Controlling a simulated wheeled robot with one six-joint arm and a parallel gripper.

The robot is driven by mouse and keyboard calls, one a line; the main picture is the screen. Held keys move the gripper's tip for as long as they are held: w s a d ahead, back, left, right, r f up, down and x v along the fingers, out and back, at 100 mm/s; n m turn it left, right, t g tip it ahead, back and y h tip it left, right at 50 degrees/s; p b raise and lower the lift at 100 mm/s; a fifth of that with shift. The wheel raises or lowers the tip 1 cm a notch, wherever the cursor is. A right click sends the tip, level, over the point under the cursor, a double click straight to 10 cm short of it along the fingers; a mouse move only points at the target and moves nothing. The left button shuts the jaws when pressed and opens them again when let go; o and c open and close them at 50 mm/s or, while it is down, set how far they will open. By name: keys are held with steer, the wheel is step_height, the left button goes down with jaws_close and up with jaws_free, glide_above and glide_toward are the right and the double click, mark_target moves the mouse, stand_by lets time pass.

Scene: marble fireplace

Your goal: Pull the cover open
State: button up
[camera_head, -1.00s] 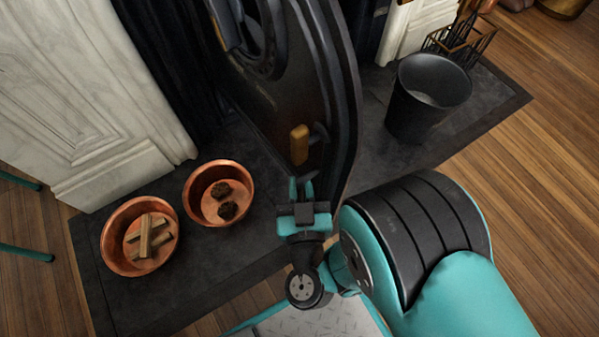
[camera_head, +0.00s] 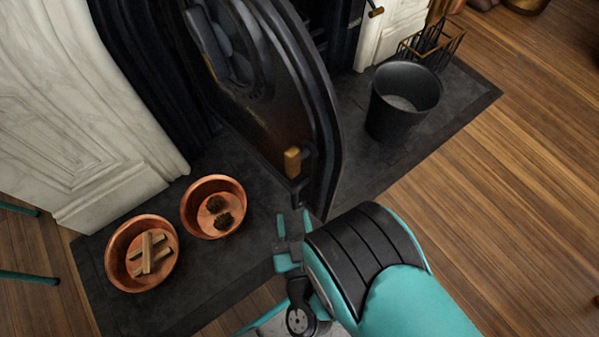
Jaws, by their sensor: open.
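The black fireplace cover (camera_head: 268,105) is a dark metal door with a rounded edge, swung out from the fireplace over the hearth. Its handle (camera_head: 292,160) has a brass-coloured grip near the door's lower free edge. My gripper (camera_head: 292,224) is open, below the handle and apart from it, with nothing seen between its fingers. My teal and black arm hides the floor to the lower right of the door.
Two copper bowls stand on the dark hearth (camera_head: 225,275) at left: one with wood sticks (camera_head: 113,265), one with pine cones (camera_head: 187,208). A black bucket (camera_head: 385,125) and a wire basket (camera_head: 445,47) stand right of the door.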

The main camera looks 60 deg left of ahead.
steer(key=p, duration=0.2)
steer(key=shift+s+d+r+p, duration=0.15)
steer(key=shift+d+r+p, duration=0.1)
steer(key=shift+r+p, duration=0.15)
steer(key=p+v, duration=0.6)
steer(key=p, duration=0.6)
steer(key=shift+d+f, duration=0.35)
